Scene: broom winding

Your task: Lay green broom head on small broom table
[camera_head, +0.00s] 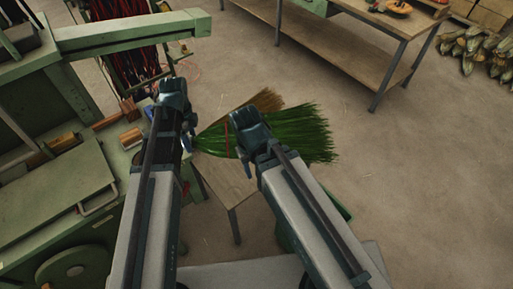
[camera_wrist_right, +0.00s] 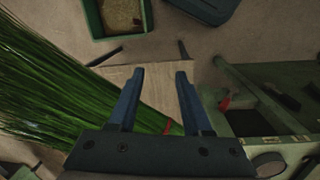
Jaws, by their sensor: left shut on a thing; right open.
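The green broom head (camera_head: 300,132) spreads its bristles to the right in the head view, its narrow bound end pointing left. My left gripper (camera_head: 187,142) is shut on that narrow end. My right gripper (camera_head: 248,128) is over the middle of the broom head; the right wrist view shows its fingers (camera_wrist_right: 160,78) apart with nothing between the tips. There the green bristles (camera_wrist_right: 60,90) pass beneath it, with a red binding (camera_wrist_right: 174,128) partly hidden. The small wooden table (camera_head: 226,182) is below the broom head, which seems held above it; the gap is hard to judge.
A tan broom head (camera_head: 265,100) shows behind the green one. A green machine (camera_head: 60,190) stands close on the left. A long workbench (camera_head: 345,45) is at the back. A green bin (camera_wrist_right: 118,18) stands beyond the small table. Open floor (camera_head: 430,170) lies to the right.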

